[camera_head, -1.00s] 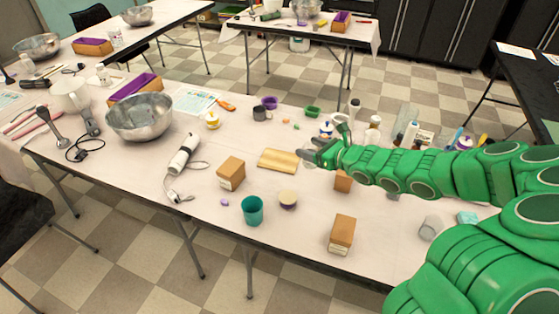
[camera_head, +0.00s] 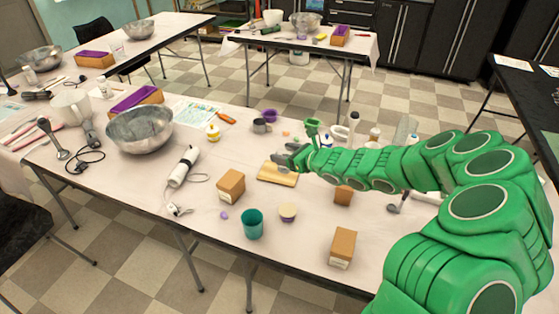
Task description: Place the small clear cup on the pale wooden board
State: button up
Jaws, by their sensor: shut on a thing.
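The pale wooden board (camera_head: 275,176) lies flat on the near table, close to its middle. My gripper (camera_head: 282,159) is at the far edge of the board in the picture, over or just behind it. It is shut on a small, pale, see-through thing, which seems to be the small clear cup. The fingers and the cup are too small to make out well, and I cannot tell whether the cup touches the board. My green arm reaches in from the right and hides part of the table.
Brown boxes (camera_head: 231,185) (camera_head: 342,247), a teal cup (camera_head: 253,224) and a round lidded jar (camera_head: 288,212) stand in front of the board. A white hand blender (camera_head: 183,167) lies to the left. A grey mug (camera_head: 261,126) and bottles stand behind.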

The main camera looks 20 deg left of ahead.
jog(key=w+a+f, duration=0.5)
jog(key=w+f, duration=0.3)
jog(key=shift+w, duration=0.2)
dwell(0.4)
jog(key=shift+w+a+f, duration=0.1)
jog(key=shift+a+f, duration=0.05)
jog(key=shift+f, duration=1.5)
jog(key=shift+f, duration=0.1)
jog(key=o, duration=1.1)
